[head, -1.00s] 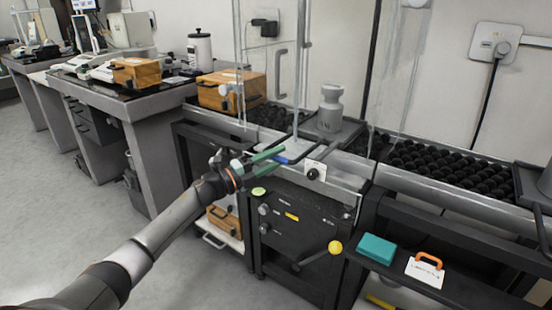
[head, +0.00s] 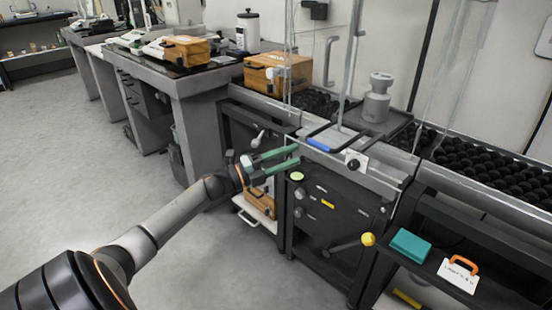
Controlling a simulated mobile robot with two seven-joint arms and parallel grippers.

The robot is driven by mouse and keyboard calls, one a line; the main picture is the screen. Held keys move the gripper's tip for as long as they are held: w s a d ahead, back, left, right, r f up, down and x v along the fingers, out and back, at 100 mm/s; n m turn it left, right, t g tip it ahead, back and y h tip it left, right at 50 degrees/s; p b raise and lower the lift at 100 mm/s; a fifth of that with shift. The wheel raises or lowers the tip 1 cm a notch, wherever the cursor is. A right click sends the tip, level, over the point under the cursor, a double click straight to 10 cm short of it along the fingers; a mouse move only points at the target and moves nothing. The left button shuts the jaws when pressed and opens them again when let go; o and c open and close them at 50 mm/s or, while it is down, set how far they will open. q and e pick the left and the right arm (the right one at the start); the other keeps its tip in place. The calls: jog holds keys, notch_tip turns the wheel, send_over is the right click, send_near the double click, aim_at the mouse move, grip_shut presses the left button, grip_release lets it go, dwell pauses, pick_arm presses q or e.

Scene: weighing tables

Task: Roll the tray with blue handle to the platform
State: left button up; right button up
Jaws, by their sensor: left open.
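The tray (head: 398,126) is grey with a dark rim and carries a grey metal weight (head: 376,100). Its black bar handle has a blue grip (head: 319,144) that points toward me, over the pale metal edge of the bench. My left gripper (head: 297,154) has green fingers, open and empty, with the tips just left of and a little below the blue grip, apart from it in the picture. I cannot tell which surface is the platform. My right gripper is not in view.
Black roller beds (head: 480,165) lie on both sides of the tray, with clear glass panels above. A black cabinet below has a yellow-knobbed lever (head: 368,239). A teal box (head: 411,245) and an orange-handled tag (head: 461,273) lie on the lower shelf. Floor at left is free.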

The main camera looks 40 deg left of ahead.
pick_arm(q)
jog(key=shift+p+v, duration=0.3)
jog(key=shift+v, duration=1.6)
